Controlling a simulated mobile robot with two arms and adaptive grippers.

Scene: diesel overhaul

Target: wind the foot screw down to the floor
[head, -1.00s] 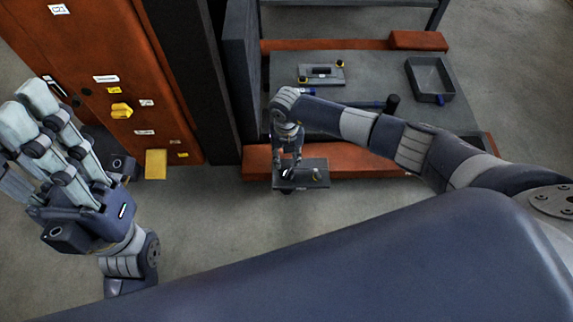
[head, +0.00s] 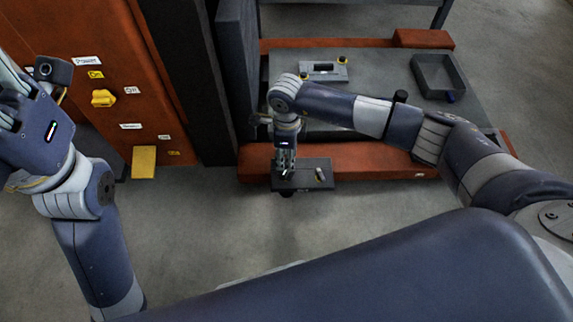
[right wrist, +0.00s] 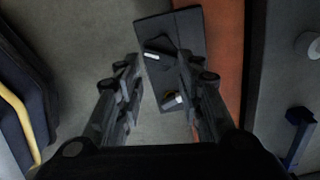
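A dark bracket plate (head: 312,165) juts from the front of the orange beam, low over the floor. A pale pin-like piece stands near its left end in the head view, and a small brass-coloured piece (head: 320,175) near its right. My right gripper (head: 286,172) points down over the left end. In the right wrist view, its fingers (right wrist: 159,70) are apart, with the plate (right wrist: 180,30) and the pale piece (right wrist: 157,57) beyond and between them. I cannot tell whether they touch it. My left gripper (head: 12,100) is partly cut off at the left edge.
The orange beam (head: 370,160) borders a grey platform with a tray (head: 440,75) and a plate with yellow knobs (head: 323,71). An orange cabinet (head: 90,30) with a yellow knob (head: 104,98) stands left. The floor in front of the beam is clear.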

